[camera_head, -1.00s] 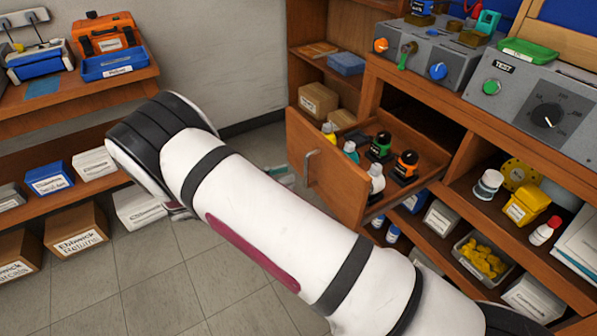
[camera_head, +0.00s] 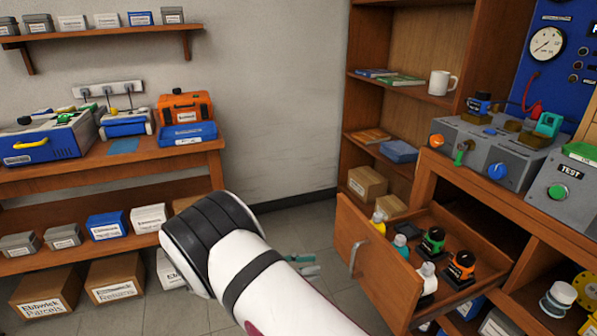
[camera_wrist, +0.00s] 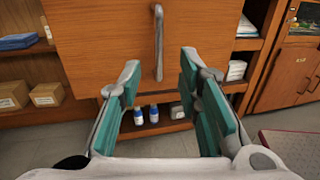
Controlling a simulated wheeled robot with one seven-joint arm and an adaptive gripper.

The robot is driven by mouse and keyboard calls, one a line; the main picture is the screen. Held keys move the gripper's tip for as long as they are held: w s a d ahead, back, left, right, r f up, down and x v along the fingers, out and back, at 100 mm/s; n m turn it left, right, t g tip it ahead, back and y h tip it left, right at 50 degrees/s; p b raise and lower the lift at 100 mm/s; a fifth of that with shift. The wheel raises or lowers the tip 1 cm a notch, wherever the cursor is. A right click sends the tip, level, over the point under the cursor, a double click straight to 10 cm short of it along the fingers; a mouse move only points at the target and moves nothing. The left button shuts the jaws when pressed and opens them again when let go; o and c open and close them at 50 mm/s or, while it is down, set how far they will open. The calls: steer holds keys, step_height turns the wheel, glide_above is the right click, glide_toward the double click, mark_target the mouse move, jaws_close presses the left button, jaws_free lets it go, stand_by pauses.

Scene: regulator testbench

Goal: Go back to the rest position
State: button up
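My gripper (camera_wrist: 160,100) is open and empty in the wrist view, its two teal fingers spread wide. The drawer front (camera_wrist: 110,45) with its vertical metal handle (camera_wrist: 159,42) is beyond the fingertips, and the handle appears apart from them. In the head view my arm hides most of the gripper; teal fingertips (camera_head: 304,265) show just past it, left of the drawer. The wooden drawer (camera_head: 378,262) is pulled open, with its handle (camera_head: 356,257) on the front. Inside stand a green-and-black regulator (camera_head: 432,242), an orange-and-black regulator (camera_head: 461,268) and several small bottles (camera_head: 427,280).
The bench with grey test boxes (camera_head: 490,150) is at right. Shelves with a white mug (camera_head: 441,83) stand behind the drawer. A wooden table (camera_head: 60,172) with tool cases is at left, with cardboard boxes (camera_head: 117,283) below. Tiled floor (camera_head: 300,222) is free between them.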

steer(key=s+d+r+m+g+y, duration=0.3)
steer(key=s+d+r+m+y, duration=0.25)
steer(key=d+r, duration=0.35)
steer(key=s+d+r+m+g+y, duration=0.3)
steer(key=s+d+r+m+y, duration=0.25)
steer(key=r, duration=0.55)
steer(key=s+d+r+m+t+y, duration=0.1)
steer(key=s+d+r+m+y, duration=0.1)
steer(key=s, duration=0.5)
steer(key=s+d+r+m+y, duration=0.1)
steer(key=s+d+r+m, duration=0.15)
steer(key=s, duration=0.45)
steer(key=s+a+f+m+t+y, duration=0.25)
steer(key=s+m, duration=0.25)
steer(key=s, duration=0.6)
step_height(320, 180, up, 21)
steer(key=t+y+p, duration=0.1)
steer(key=t+p, duration=0.3)
steer(key=p, duration=1.5)
steer(key=shift+w+d+n, duration=0.2)
steer(key=shift+w+n, duration=0.05)
steer(key=shift+n, duration=0.2)
